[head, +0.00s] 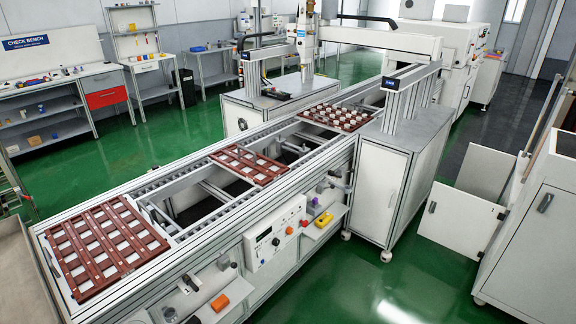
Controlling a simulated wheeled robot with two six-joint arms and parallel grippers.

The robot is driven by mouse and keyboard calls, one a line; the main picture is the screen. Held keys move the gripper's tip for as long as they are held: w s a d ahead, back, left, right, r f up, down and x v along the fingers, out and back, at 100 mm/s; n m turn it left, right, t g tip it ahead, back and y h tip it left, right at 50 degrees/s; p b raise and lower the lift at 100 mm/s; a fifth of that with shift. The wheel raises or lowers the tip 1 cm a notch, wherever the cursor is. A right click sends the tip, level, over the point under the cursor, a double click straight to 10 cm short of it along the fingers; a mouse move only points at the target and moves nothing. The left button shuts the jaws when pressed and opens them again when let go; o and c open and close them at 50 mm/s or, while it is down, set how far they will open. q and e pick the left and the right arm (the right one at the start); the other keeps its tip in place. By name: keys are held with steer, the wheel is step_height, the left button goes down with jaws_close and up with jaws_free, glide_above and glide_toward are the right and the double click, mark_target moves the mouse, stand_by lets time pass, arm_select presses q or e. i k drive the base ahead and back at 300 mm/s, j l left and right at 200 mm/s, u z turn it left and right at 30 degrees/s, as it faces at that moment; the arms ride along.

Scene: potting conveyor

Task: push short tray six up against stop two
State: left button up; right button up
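Three reddish-brown slotted trays lie on the conveyor (190,262). The near tray (88,222) is the largest in view and sits at the conveyor's near left end. The middle tray (232,158) lies across the rails, with open gaps in the conveyor before and behind it. The far tray (318,121) holds several white round pieces, near the gantry. No number is readable on any tray, so I cannot tell which is tray six. I cannot pick out stop two at this size. Neither of my grippers is in view.
A control box (272,238) with buttons and a small shelf with a yellow item (323,219) are on the conveyor's front side. White cabinets (378,190) and posts flank the far part. A check bench (40,95) stands at the left. Green floor is clear at front right.

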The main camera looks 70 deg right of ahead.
mark_target(260, 171)
steer(key=z, duration=2)
steer(key=i+u, duration=0.1)
steer(key=u, duration=0.35)
steer(key=l+u, duration=0.15)
steer(key=u, duration=0.35)
steer(key=i+l+u, duration=0.15)
steer(key=u, duration=0.3)
steer(key=i+l+u, duration=0.15)
steer(key=l+u, duration=0.3)
steer(key=l, duration=0.6)
steer(key=l+u, duration=0.45)
steer(key=l, duration=1.95)
